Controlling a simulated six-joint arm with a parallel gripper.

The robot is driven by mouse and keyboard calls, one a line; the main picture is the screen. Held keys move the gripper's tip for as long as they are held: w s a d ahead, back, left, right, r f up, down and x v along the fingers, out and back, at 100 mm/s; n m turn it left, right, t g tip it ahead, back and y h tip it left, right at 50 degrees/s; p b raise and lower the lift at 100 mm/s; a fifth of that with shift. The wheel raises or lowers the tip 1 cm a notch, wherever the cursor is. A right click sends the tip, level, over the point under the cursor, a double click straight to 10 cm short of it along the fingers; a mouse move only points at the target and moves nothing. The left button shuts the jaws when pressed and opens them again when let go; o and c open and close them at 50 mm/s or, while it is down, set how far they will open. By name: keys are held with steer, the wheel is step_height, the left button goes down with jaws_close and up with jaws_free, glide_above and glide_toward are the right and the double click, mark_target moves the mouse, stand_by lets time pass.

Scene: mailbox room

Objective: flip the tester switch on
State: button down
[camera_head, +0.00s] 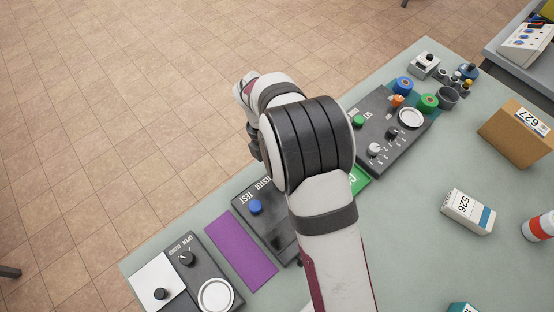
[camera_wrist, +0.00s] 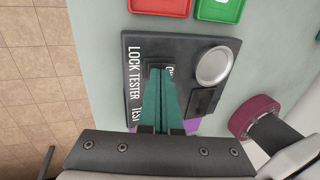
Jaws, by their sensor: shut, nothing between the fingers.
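The lock tester (camera_wrist: 135,60) is a dark panel with white lettering, below my wrist in the wrist view. A small black switch (camera_wrist: 160,61) stands on it, partly covered by my fingertips, beside a mostly hidden white label. My gripper (camera_wrist: 160,72) has teal fingers, shut and empty, with the tips over or against the switch; I cannot tell whether they touch. Which way the switch leans is unclear. In the head view the tester (camera_head: 262,213) shows only in part, with its blue TEST button (camera_head: 256,206); my arm hides the switch and my fingers.
The tester also carries a round silver disc (camera_wrist: 213,66) and a black rectangular part (camera_wrist: 203,102). Red (camera_wrist: 160,6) and green (camera_wrist: 219,9) trays lie beyond it. A purple mat (camera_head: 240,250) and another control panel (camera_head: 200,268) lie nearer. Boxes (camera_head: 467,212) stand right.

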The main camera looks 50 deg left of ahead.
steer(key=v, duration=1.3)
steer(key=shift+r, duration=0.15)
steer(key=w+d+g+y, duration=0.1)
steer(key=w+d, duration=0.1)
steer(key=w+d+r+g+y, duration=0.1)
steer(key=d+g, duration=0.1)
steer(key=shift+w, duration=0.35)
steer(key=x, duration=1.3)
steer(key=shift+w+d, duration=0.1)
steer(key=shift+w, duration=0.15)
steer(key=shift+d+f, duration=0.15)
steer(key=shift+f, duration=0.35)
